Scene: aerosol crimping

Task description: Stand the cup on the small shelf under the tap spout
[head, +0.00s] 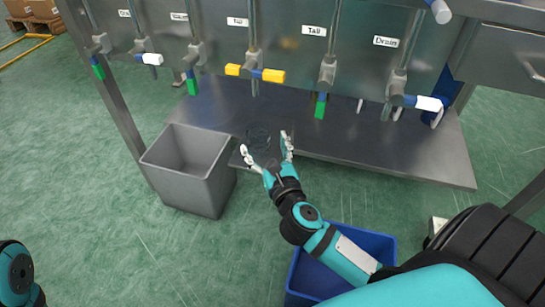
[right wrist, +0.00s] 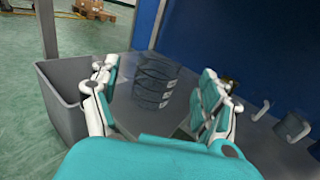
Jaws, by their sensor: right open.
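The cup (head: 258,134) is clear and dark-rimmed, and it stands upright on the low steel shelf (head: 400,150) near its front left edge. It is below the tap with the yellow handle (head: 270,75) in the head view; whether it is exactly under the spout (head: 254,90) I cannot tell. My right gripper (head: 265,144) is open at the shelf's front edge, its fingers pointing at the cup. In the right wrist view the cup (right wrist: 155,82) shows between the spread fingers of the gripper (right wrist: 160,76), with no clear contact. My left gripper is out of view.
A grey bin (head: 190,165) stands on the floor left of the shelf's front edge. A blue bin (head: 315,275) is below my right arm. Several labelled taps with green, white and yellow handles hang over the shelf. The shelf is clear to the right of the cup.

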